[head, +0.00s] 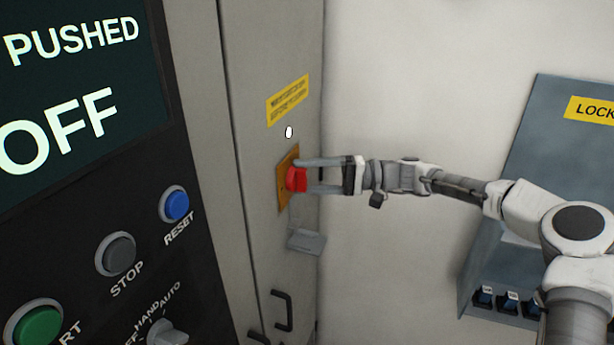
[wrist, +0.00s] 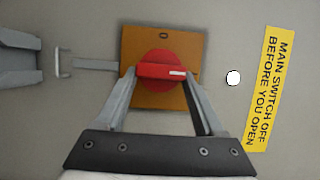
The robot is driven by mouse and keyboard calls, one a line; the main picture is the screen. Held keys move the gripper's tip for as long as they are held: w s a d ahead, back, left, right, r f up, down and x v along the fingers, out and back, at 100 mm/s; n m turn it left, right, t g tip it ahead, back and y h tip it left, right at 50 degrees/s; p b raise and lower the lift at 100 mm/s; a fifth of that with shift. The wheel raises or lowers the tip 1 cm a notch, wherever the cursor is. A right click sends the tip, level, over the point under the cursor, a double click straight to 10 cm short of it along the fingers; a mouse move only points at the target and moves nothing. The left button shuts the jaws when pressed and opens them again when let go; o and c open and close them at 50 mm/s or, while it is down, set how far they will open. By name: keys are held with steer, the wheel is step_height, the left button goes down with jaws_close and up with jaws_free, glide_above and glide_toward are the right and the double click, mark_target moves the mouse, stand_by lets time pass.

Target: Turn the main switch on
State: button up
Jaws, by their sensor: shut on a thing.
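The main switch is a red rotary handle (head: 297,179) on an orange-yellow plate (head: 284,190), on the side of a grey cabinet. In the wrist view the red handle (wrist: 160,71) lies crosswise in the picture, with a white mark near its right end, in front of the orange plate (wrist: 165,120). My gripper (head: 305,176) reaches in from the right, its two fingers on either side of the handle. In the wrist view my gripper (wrist: 158,82) is shut on the handle. The fingertips partly hide the handle's ends.
A yellow label (wrist: 268,87) reads "MAIN SWITCH OFF BEFORE YOU OPEN". A small white round spot (head: 289,132) sits above the switch. A grey bracket (head: 306,241) is below it. The control panel with a blue RESET button (head: 174,205) stands at left, a lockout board (head: 545,130) at right.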

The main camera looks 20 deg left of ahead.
stand_by(0.4)
steer(key=o, duration=1.4)
steer(key=shift+c, duration=0.2)
steer(key=b+v, duration=0.2)
steer(key=v, duration=1.5)
steer(key=shift+d+b, duration=0.2)
steer(key=shift+b, duration=0.1)
steer(key=shift+a, duration=0.1)
